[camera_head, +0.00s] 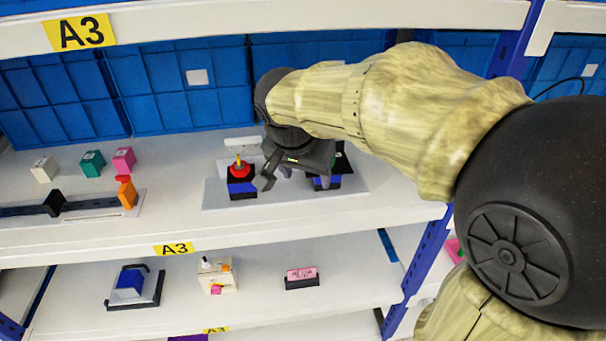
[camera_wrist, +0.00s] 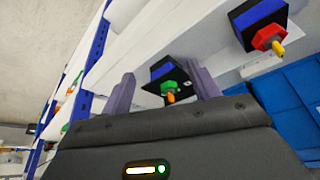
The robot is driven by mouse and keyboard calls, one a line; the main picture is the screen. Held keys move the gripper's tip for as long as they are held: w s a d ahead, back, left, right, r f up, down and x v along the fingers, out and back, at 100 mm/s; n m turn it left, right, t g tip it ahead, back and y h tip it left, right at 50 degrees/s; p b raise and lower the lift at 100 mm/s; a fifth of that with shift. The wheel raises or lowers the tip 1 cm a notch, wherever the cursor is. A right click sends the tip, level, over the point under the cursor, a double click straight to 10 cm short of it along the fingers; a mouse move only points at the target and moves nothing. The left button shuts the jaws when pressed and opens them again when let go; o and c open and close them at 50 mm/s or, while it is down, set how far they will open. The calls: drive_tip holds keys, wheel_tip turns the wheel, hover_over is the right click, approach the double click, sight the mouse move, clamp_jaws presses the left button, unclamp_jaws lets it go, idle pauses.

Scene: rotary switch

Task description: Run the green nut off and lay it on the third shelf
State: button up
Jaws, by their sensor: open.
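The green nut (camera_wrist: 168,88) sits on an orange-tipped rod on the front of a black and blue block (camera_wrist: 162,70) in the wrist view. My gripper (camera_wrist: 162,76) is open, with one grey finger on each side of the nut. The nut appears apart from both fingers. In the head view my gripper (camera_head: 290,168) is over the board (camera_head: 222,197) and hides most of this block (camera_head: 327,184) and its nut. A red nut (camera_wrist: 267,37) sits on a similar block; it also shows in the head view (camera_head: 240,171). I cannot tell which shelf is the third.
Blue bins (camera_head: 180,85) stand behind the board. White, teal and pink blocks (camera_head: 93,164) and a slider fixture (camera_head: 55,205) are at left. The lower shelf (camera_head: 250,285) holds a blue device (camera_head: 131,285), a switch box (camera_head: 216,276) and a pink-faced item (camera_head: 302,276), with bare room between them.

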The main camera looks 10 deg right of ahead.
drive_tip(key=w+d, duration=0.1)
drive_tip(key=w, duration=0.2)
drive_tip(key=w+d+p, duration=0.1)
drive_tip(key=w+d, duration=0.1)
drive_tip(key=w, duration=0.1)
drive_tip(key=w+d+p, duration=0.1)
drive_tip(key=w+d, duration=0.1)
drive_tip(key=w, duration=0.1)
drive_tip(key=shift+w+d+r, duration=0.1)
drive_tip(key=shift+d, duration=0.05)
drive_tip(key=x, duration=0.5)
drive_tip(key=shift+w+d, duration=0.15)
